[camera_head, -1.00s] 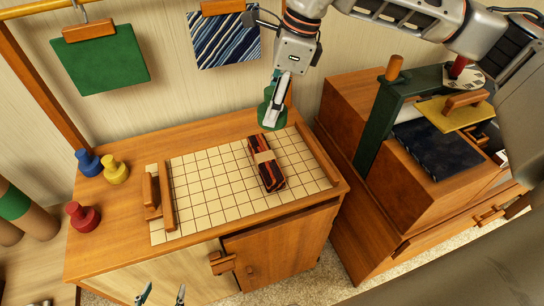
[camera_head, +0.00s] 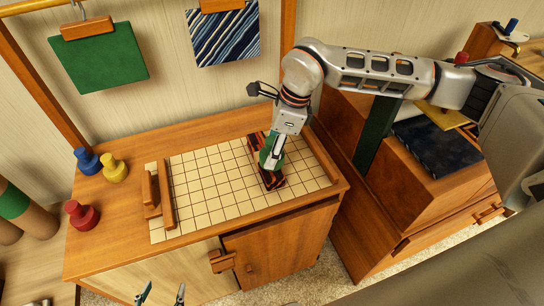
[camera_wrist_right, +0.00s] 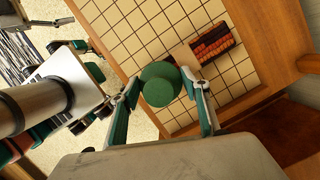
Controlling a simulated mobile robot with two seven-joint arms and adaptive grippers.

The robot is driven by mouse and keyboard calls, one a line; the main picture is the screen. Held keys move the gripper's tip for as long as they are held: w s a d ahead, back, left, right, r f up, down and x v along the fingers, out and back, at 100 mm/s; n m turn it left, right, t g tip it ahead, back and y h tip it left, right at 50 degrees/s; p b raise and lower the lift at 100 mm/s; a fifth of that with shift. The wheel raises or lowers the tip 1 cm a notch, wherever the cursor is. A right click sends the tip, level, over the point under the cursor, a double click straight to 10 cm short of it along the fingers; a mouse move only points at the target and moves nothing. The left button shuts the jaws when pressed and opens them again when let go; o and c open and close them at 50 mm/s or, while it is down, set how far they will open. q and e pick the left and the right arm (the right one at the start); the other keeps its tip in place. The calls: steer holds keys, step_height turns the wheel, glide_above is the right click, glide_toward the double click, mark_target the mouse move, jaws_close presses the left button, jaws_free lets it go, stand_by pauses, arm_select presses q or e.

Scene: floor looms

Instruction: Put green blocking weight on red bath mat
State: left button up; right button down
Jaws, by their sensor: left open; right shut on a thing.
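The green blocking weight (camera_head: 270,159) is held in my right gripper (camera_head: 273,150), and the weight also shows between the fingers in the right wrist view (camera_wrist_right: 160,83). The red bath mat (camera_head: 272,181) is a folded bundle with dark stripes, lying on the gridded board; it also shows in the right wrist view (camera_wrist_right: 214,44). In the head view the weight overlaps the mat and hides its middle with the tan band. I cannot tell whether they touch. My left gripper (camera_head: 161,294) is open and empty at the bottom edge, in front of the cabinet.
The gridded board (camera_head: 205,185) has wooden rails at both sides. Blue (camera_head: 87,160), yellow (camera_head: 114,168) and red (camera_head: 81,215) weights stand left of it. A wooden cabinet with a dark blue cloth (camera_head: 437,147) stands at the right. The board's left half is clear.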

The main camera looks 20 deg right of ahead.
steer(key=shift+f, duration=1.55)
steer(key=c, duration=1.1)
jaws_free()
steer(key=shift+f, duration=0.2)
steer(key=shift+o, duration=0.2)
steer(key=shift+r, duration=0.1)
steer(key=shift+d+r, duration=0.1)
steer(key=shift+r, duration=0.2)
steer(key=v, duration=1.1)
steer(key=shift+s+d+r, duration=0.1)
steer(key=shift+s+r, duration=0.05)
steer(key=shift+r, duration=0.1)
